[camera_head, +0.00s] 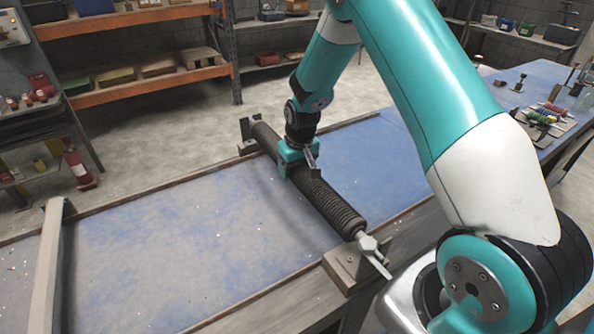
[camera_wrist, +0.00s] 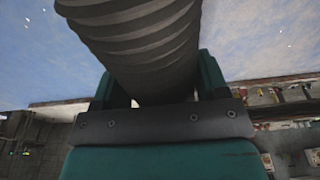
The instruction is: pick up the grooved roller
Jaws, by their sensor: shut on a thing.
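The grooved roller (camera_head: 331,204) is a long dark cylinder with spiral ridges. It lies across the blue table, its far end at a dark bracket and its near metal shaft at a wooden block. My gripper (camera_head: 297,163) is teal and comes down from above near the roller's middle, shut on it. In the wrist view the ridged roller (camera_wrist: 140,40) fills the top centre, with the teal jaws (camera_wrist: 155,85) on both sides of it. The fingertips are hidden behind the roller. I cannot tell whether the roller is clear of its supports.
The blue table (camera_head: 170,245) has a raised wooden rim and is mostly clear. The near wooden block (camera_head: 347,268) and far bracket (camera_head: 246,146) stand at the roller's ends. A wooden bar (camera_head: 46,265) crosses the table at left. Another bench (camera_head: 515,80) with small items stands at right.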

